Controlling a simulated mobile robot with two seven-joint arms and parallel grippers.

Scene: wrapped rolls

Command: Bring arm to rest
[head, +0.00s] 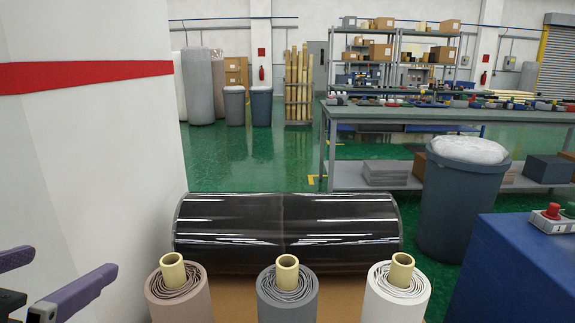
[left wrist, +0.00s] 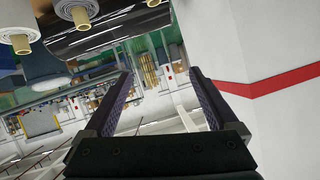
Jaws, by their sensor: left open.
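My left gripper (head: 58,280) is at the lower left of the head view, beside the white wall with the red stripe. Its two fingers are apart and nothing is between them. In the left wrist view the open fingers (left wrist: 160,100) point out over the room, with the picture turned over. Three wrapped rolls stand upright in front of me: a brownish one (head: 178,298), a grey one (head: 288,298) and a white one (head: 398,298), each with a pale core. The left gripper is left of the brownish roll and apart from it. My right gripper is not in view.
A large black glossy roll (head: 286,228) lies just behind the upright rolls. The white wall (head: 90,150) stands close on the left. A grey bin (head: 458,210) and a blue box-like surface (head: 515,265) are at the right. A long workbench (head: 450,115) stands beyond; green floor is open at mid-left.

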